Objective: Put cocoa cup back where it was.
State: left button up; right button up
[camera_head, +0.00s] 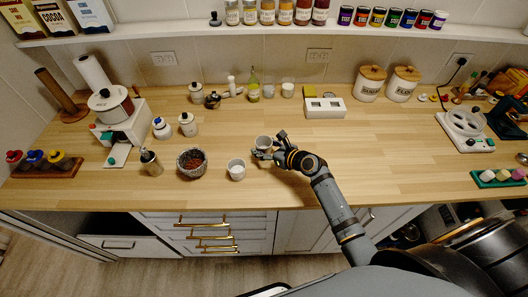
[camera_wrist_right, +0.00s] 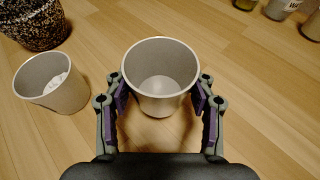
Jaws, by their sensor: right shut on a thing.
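My right gripper (camera_head: 270,150) is shut on a plain pale grey cup (camera_head: 263,142) near the middle of the wooden counter. In the right wrist view the cup (camera_wrist_right: 160,80) is upright between both fingers (camera_wrist_right: 160,98), and its inside looks empty. I cannot tell for sure whether its base touches the counter. A similar cup (camera_head: 236,170) stands to the left and nearer the front edge; in the wrist view this second cup (camera_wrist_right: 50,85) has something white inside. No label shows which one is the cocoa cup. My left gripper is not in view.
A dark speckled bowl (camera_head: 191,162) with reddish contents and a jar (camera_head: 150,162) stand left of the cups. A white box-shaped device (camera_head: 325,108) and a green bottle (camera_head: 254,88) are at the back. The counter (camera_head: 400,150) right of my arm is clear.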

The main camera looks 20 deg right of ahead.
notch_tip(320, 180, down, 2)
jog(key=shift+f, duration=0.15)
jog(key=shift+s, duration=0.1)
jog(key=shift+f, duration=0.15)
jog(key=o, duration=1.2)
jog(key=shift+r, duration=0.2)
jog(key=v, duration=1.2)
jog(key=shift+p, duration=0.3)
